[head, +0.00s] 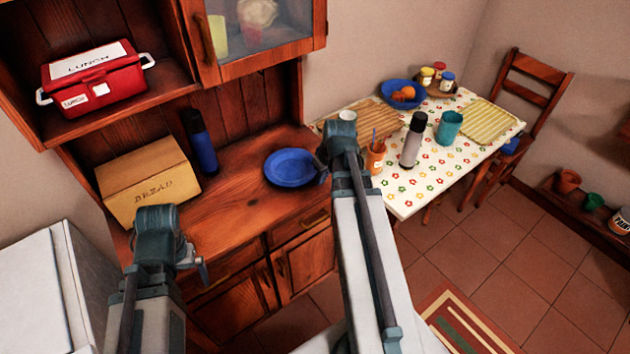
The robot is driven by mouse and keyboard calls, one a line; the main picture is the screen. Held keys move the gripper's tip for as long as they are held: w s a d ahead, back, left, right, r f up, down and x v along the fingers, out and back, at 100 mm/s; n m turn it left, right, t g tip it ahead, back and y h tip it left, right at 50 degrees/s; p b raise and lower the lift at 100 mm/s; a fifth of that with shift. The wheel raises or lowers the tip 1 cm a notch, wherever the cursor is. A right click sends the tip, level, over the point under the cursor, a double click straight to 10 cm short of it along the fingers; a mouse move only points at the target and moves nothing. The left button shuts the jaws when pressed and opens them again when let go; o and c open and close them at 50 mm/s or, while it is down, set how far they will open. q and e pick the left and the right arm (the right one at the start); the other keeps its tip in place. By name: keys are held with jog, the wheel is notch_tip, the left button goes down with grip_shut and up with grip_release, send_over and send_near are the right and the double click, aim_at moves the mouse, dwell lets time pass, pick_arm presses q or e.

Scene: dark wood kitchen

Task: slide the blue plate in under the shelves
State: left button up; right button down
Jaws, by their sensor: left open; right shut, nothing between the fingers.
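The blue plate (290,168) lies flat on the wooden counter (240,205) of the cupboard, towards its right end. The shelves (125,95) rise above the back of the counter, with a glass-doored cabinet (262,35) at their right. My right gripper (323,174) is shut and empty at the plate's right rim; I cannot tell if it touches. My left gripper (200,268) is open and empty, near the counter's front edge, left of the plate. The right arm covers part of the counter's right end.
A bread box (148,182) and a dark blue flask (200,142) stand on the counter left of the plate. A red lunch box (93,80) sits on the shelf. The counter behind the plate looks clear. A laid table (415,195) stands at the right.

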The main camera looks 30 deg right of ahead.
aim_at(285, 158)
jog(key=b+x, duration=0.9)
jog(key=x, duration=0.1)
jog(key=shift+f, duration=0.15)
jog(key=w, duration=0.3)
jog(key=shift+w+r, duration=0.3)
jog(key=shift+w, duration=0.15)
jog(key=w, duration=1.6)
jog(key=shift+w, duration=0.3)
jog(key=shift+s+a, duration=0.1)
jog(key=shift+s, duration=0.05)
